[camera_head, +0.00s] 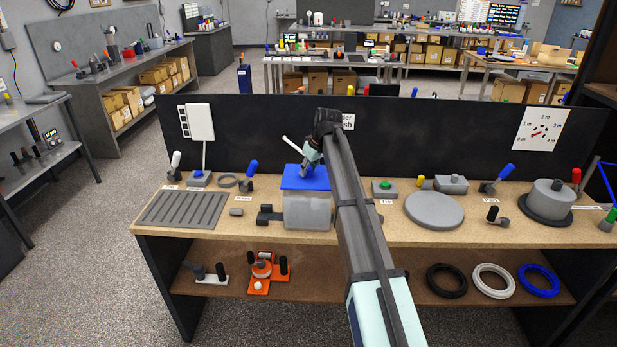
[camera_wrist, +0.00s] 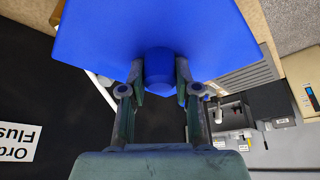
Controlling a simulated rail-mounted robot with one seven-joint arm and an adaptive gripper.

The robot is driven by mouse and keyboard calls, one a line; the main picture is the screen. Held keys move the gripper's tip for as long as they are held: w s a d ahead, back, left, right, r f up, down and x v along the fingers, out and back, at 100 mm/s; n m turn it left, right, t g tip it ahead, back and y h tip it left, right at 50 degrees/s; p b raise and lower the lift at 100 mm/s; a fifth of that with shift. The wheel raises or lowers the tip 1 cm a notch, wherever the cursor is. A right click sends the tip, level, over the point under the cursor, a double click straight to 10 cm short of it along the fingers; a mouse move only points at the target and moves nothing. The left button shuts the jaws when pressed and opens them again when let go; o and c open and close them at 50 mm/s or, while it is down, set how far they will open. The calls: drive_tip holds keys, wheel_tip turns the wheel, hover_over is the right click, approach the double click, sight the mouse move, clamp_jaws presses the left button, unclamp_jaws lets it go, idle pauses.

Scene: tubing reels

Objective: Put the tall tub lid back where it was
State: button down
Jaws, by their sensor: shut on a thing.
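The tall tub lid (camera_head: 294,184) is a flat blue square with a round knob on top. It sits level at the mouth of the clear, whitish tall tub (camera_head: 307,213); I cannot tell whether it rests fully on the rim. My gripper (camera_head: 304,172) is above the lid and shut on its knob. In the wrist view the lid (camera_wrist: 155,25) fills the top, with its knob between the two fingers of my gripper (camera_wrist: 160,75). The tub is hidden by the lid in the wrist view.
A grey slotted tray (camera_head: 183,209) lies left of the tub on the wooden bench. A dark clamp-like block (camera_head: 268,215) is beside the tub's left side. A black panel (camera_head: 245,130) stands behind. A grey disc (camera_head: 434,209) lies to the right, beyond my arm.

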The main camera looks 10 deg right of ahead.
sight(309, 176)
drive_tip(key=shift+s+f+p, duration=0.1)
drive_tip(key=shift+f+p, duration=0.3)
drive_tip(key=shift+f, duration=1.45)
drive_tip(key=c, duration=0.8)
unclamp_jaws()
drive_tip(key=shift+f, duration=0.1)
drive_tip(key=shift+c, duration=0.2)
drive_tip(key=b+v, duration=0.3)
drive_tip(key=v, duration=0.9)
drive_tip(key=shift+d, duration=0.1)
